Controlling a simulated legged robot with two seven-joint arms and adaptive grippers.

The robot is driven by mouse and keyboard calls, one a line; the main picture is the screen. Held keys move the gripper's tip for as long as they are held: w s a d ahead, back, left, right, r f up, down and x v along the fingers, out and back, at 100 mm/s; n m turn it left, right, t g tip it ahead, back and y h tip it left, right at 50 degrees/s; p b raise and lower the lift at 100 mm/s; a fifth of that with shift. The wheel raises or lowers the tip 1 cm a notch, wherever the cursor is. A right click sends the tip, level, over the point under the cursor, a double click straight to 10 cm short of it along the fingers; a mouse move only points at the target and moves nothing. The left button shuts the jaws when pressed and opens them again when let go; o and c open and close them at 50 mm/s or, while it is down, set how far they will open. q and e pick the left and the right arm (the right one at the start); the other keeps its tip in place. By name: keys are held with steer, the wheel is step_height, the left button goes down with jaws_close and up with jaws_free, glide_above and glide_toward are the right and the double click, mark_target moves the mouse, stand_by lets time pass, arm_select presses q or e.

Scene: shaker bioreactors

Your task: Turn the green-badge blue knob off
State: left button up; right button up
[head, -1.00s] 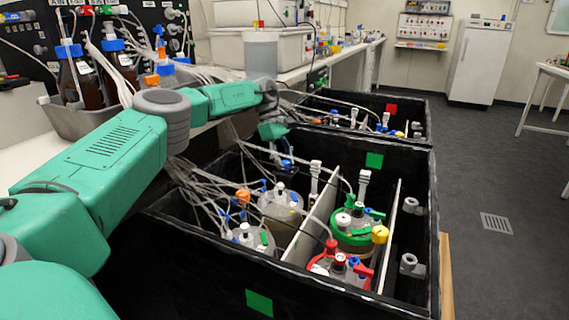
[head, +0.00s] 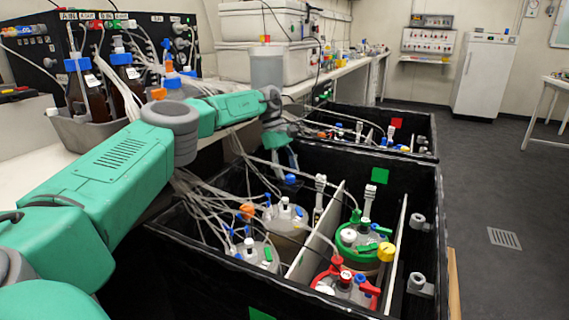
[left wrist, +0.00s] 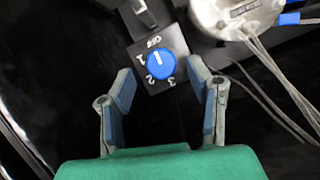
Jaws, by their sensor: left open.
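The blue knob (left wrist: 161,63) sits on a black square dial plate marked OFF, 1, 2 and 3 in the left wrist view. Its white mark points up and left, between OFF and 1 as far as I can tell. In the head view the knob (head: 290,179) shows just below my left gripper (head: 286,162), inside the black box (head: 437,215) with green badges (head: 380,175). My left gripper (left wrist: 160,78) is open, one finger on each side of the dial, apart from the knob. My right gripper is out of view.
Bottles stand in the box, one with a green ring (head: 350,255) and one with a red ring (head: 338,272). White tubes run close to the dial's right. A second black box with a red badge (head: 397,123) is behind. White dividers rise on the right.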

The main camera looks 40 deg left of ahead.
arm_select(q)
steer(key=shift+v, duration=2.85)
steer(key=shift+w+a, duration=0.2)
